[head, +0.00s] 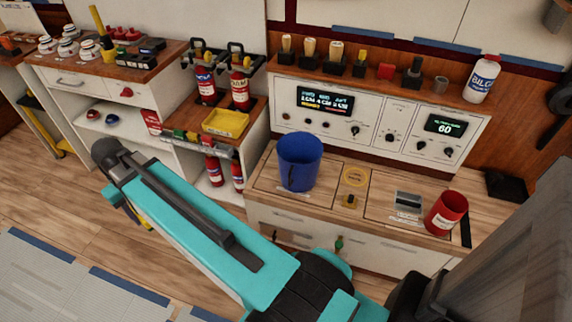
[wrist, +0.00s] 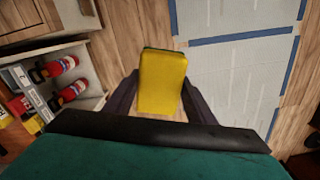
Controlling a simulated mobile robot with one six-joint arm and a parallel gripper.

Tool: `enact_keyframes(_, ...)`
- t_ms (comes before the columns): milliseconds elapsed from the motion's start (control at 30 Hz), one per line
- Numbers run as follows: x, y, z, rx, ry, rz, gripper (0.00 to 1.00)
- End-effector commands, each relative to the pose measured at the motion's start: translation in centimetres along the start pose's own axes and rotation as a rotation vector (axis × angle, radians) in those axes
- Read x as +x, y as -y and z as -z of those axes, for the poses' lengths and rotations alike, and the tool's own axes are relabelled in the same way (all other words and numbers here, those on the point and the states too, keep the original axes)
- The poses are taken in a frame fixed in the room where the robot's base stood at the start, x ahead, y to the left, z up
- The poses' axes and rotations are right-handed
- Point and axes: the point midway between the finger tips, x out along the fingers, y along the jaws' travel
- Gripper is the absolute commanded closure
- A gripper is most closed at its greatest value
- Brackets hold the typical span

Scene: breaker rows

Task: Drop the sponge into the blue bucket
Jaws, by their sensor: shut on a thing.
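A yellow sponge (wrist: 161,82) with a dark edge sits between the two dark fingers of my gripper (wrist: 160,98) in the wrist view. The gripper is shut on it and holds it over the floor. In the head view my teal arm hides most of the gripper; a small yellow patch, perhaps the sponge, shows below the arm at the left. The blue bucket (head: 300,163) stands upright on the wooden counter, right of the gripper's end and apart from it. The bucket's inside is only partly visible.
Control panels (head: 380,118) rise behind.

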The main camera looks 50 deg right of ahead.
Motion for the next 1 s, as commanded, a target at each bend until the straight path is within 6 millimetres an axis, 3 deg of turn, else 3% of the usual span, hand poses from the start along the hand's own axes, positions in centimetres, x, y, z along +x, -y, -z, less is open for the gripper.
enact_keyframes(267,0.0,0.2,0.0,-0.004,0.000,0.000,0.71)
enact_keyframes(467,-0.1,-1.1,0.4,0.003,0.000,0.000,0.71)
enact_keyframes(667,-0.3,-4.9,1.1,0.018,0.001,0.000,0.71)
enact_keyframes(1000,-0.5,-14.6,1.7,0.052,0.000,0.000,0.71)
